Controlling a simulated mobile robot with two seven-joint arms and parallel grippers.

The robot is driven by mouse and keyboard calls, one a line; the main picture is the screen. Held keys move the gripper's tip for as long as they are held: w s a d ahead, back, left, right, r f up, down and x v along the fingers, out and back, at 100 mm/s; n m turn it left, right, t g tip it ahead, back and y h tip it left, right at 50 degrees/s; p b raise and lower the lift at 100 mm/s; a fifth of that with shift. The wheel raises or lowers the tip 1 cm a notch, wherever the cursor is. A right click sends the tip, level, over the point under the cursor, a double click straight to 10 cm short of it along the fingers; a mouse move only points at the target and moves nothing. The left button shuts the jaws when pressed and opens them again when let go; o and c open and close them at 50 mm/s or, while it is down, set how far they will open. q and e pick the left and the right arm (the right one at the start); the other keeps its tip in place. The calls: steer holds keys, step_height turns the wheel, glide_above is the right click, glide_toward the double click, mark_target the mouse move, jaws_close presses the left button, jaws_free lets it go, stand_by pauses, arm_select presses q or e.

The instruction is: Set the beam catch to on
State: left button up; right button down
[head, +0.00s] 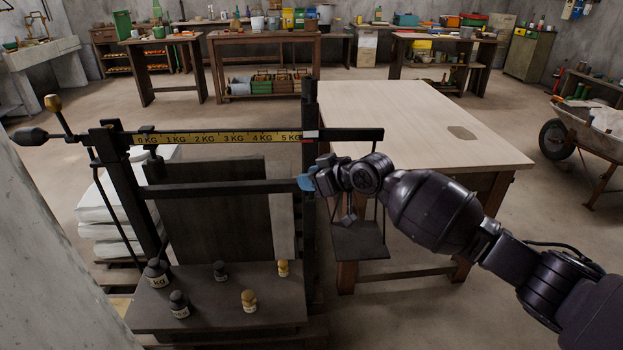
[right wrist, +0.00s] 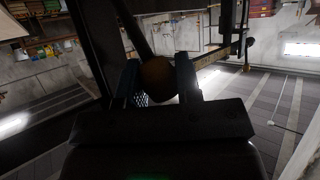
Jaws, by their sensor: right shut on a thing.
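The beam scale has a dark beam with a yellow strip (head: 220,138) marked from 0 KG to 5 KG. The beam runs nearly level from the left post to the right post (head: 310,230). My right gripper (head: 308,182) is at the right post, below the beam's right end. In the right wrist view its fingers are shut on a round brown knob (right wrist: 158,77) on a dark rod, which looks like the beam catch's handle. In the head view the gripper hides this knob. The catch's setting cannot be told. My left gripper is not in view.
Several small weights, one a brass one (head: 249,299), stand on the scale's lower platform (head: 215,320). A brown-knobbed lever (head: 53,102) rises at the beam's left end. A wooden table (head: 420,120) stands behind my right arm. A wheelbarrow (head: 590,125) is at the far right.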

steer(key=c, duration=0.8)
jaws_free()
steer(key=p+v, duration=0.2)
steer(key=v, duration=0.8)
steer(key=shift+s+d+r, duration=0.2)
steer(key=shift+d, duration=0.05)
